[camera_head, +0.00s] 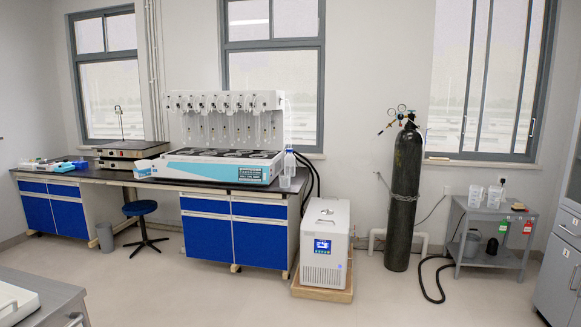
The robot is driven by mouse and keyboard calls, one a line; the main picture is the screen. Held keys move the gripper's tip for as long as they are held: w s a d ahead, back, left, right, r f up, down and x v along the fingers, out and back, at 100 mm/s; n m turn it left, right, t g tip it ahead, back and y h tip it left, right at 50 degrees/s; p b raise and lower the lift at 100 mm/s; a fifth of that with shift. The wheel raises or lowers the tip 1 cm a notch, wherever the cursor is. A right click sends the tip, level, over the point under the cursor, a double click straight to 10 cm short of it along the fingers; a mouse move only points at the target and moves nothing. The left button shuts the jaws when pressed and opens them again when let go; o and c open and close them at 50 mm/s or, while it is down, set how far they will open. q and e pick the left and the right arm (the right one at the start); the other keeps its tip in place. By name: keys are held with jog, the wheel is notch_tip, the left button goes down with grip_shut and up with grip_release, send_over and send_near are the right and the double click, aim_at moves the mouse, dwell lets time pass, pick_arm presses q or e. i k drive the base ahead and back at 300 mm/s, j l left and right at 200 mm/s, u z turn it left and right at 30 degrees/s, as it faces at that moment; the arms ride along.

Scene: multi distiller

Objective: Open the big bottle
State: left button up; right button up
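A tall dark gas cylinder (404,197), the largest bottle-like thing here, stands upright on the floor in front of the wall, right of the middle. A valve with round gauges (401,112) sits on its top. A chain or strap (403,197) crosses its middle. Whether its valve is open or shut is too small to tell. Neither of my grippers shows in the head view.
A white chiller box (325,242) on a wooden base stands left of the cylinder. A grey cart (486,231) and a black hose (430,277) are to its right. A blue bench (208,236) carries the distiller (212,165). The floor in front is clear.

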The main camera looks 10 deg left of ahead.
aim_at(289, 159)
jog(key=z, duration=0.2)
jog(key=i, duration=3.3)
